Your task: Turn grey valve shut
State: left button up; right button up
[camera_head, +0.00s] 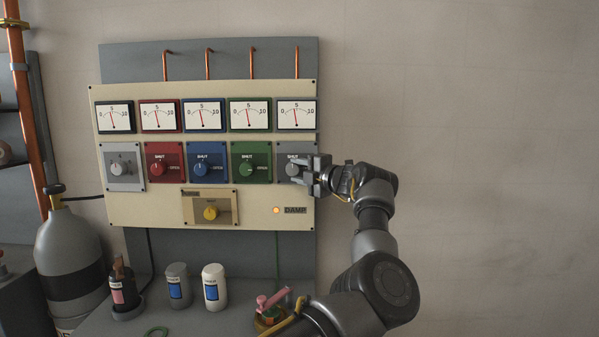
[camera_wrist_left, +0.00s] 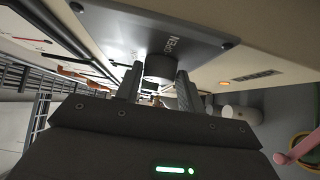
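The grey valve is a round knob (camera_head: 292,169) on a grey plate at the right end of the valve row in the head view. Its plate carries the word SHUT. My left gripper (camera_head: 308,171) is at this knob, coming from the right, with one finger above and one below it. In the left wrist view the dark grey knob (camera_wrist_left: 160,67) sits between the fingers of my left gripper (camera_wrist_left: 158,88). The fingers are apart, very close to its sides; I cannot tell whether they press on it. The knob's pointer is not clear. My right gripper is not in view.
Red (camera_head: 157,169), blue (camera_head: 201,168) and green (camera_head: 249,169) valves sit to the left, a silver knob (camera_head: 117,168) beyond them. A yellow knob (camera_head: 211,213) and lit orange lamp (camera_head: 276,210) are below. Bottles (camera_head: 213,287) and a pink-handled item (camera_head: 272,300) stand underneath.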

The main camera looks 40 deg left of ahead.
pick_arm(q)
jog(key=o, duration=0.4)
jog(key=shift+c, duration=0.2)
